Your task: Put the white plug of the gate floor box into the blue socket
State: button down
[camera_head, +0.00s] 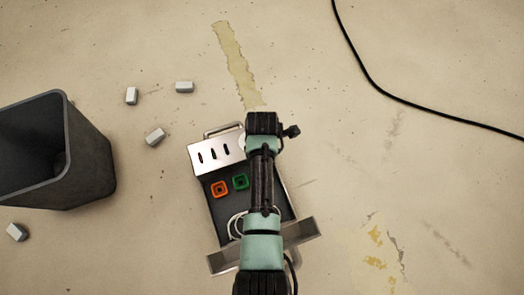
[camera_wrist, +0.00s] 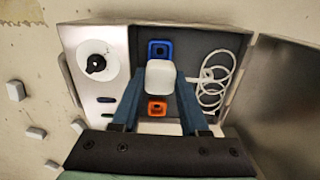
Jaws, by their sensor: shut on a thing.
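My gripper (camera_wrist: 160,82) is shut on the white plug (camera_wrist: 160,76), its two blue-grey fingers on either side of it. The plug's white cord (camera_wrist: 212,88) lies coiled inside the box to the right. The blue socket (camera_wrist: 160,48) shows just above the plug in the wrist view; the orange socket (camera_wrist: 157,108) shows below it, between the fingers. The plug's gap to the sockets cannot be told. In the head view my arm hides the gripper, plug and blue socket, while the orange socket (camera_head: 219,189) and green socket (camera_head: 240,182) show. The green one is hidden in the wrist view.
The floor box (camera_head: 213,209) has a metal panel (camera_head: 225,152) with slots, a round dial (camera_wrist: 96,61) and an open metal flap (camera_wrist: 288,85). A grey bin (camera_head: 93,165) and several small white blocks (camera_head: 155,136) stand left. A black cable (camera_head: 380,87) crosses the floor upper right.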

jog(key=shift+f+b, duration=2.4)
jog(key=shift+f, duration=1.4)
jog(key=shift+f, duration=0.35)
jog(key=shift+c, duration=1.7)
grip_release()
notch_tip(320, 180, up, 13)
jog(key=p, duration=0.9)
